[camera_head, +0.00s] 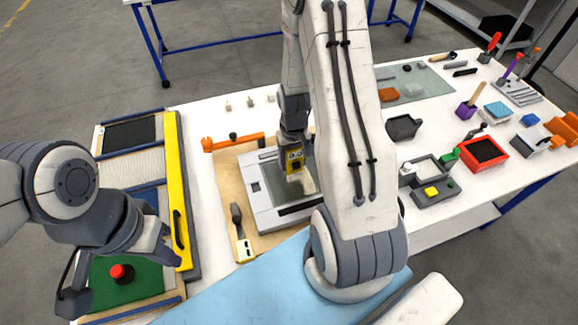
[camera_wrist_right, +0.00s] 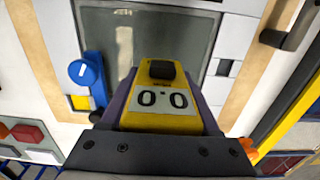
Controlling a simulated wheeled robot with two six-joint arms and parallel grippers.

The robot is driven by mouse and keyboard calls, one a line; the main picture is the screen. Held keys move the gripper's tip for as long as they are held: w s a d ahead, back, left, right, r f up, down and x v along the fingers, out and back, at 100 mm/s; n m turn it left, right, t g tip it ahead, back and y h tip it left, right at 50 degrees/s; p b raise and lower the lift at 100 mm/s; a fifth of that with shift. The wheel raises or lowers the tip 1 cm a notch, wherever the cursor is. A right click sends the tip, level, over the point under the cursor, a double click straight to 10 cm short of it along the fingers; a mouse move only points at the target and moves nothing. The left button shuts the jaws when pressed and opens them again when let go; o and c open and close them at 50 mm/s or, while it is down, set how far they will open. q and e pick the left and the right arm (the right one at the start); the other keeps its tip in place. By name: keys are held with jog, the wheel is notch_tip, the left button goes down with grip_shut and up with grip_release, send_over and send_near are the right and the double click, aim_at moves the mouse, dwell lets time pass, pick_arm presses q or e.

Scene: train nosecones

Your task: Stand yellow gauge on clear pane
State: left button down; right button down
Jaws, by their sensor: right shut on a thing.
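The yellow gauge (camera_head: 295,160) is in my right gripper (camera_head: 294,172), above the panel with the clear pane. In the right wrist view the gauge (camera_wrist_right: 160,105) shows a "0.0" display and a dark top knob between the two finger pads of my right gripper (camera_wrist_right: 160,112). The clear pane (camera_wrist_right: 195,35) lies behind it, set in a pale frame; in the head view the pane (camera_head: 271,184) is partly hidden by my arm. I cannot tell whether the gauge touches the pane. My left gripper (camera_head: 118,272) is open and empty over the green board at lower left.
An orange clamp-like tool (camera_head: 232,142) lies behind the panel, and a dark-handled tool (camera_head: 240,235) in front of it. A yellow bar (camera_head: 178,190) stands to the left. The right side of the table holds a red tray (camera_head: 484,152) and many small items.

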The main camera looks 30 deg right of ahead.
aim_at(289, 178)
jog(key=shift+w+a+f, duration=0.4)
jog(key=shift+a, duration=0.05)
notch_tip(289, 178, down, 4)
jog(key=shift+r+p, duration=0.2)
jog(key=shift+p, duration=0.6)
jog(key=shift+f, duration=0.15)
jog(key=shift+f, duration=0.2)
jog(key=shift+c, duration=0.6)
grip_release()
jog(key=shift+r, duration=0.1)
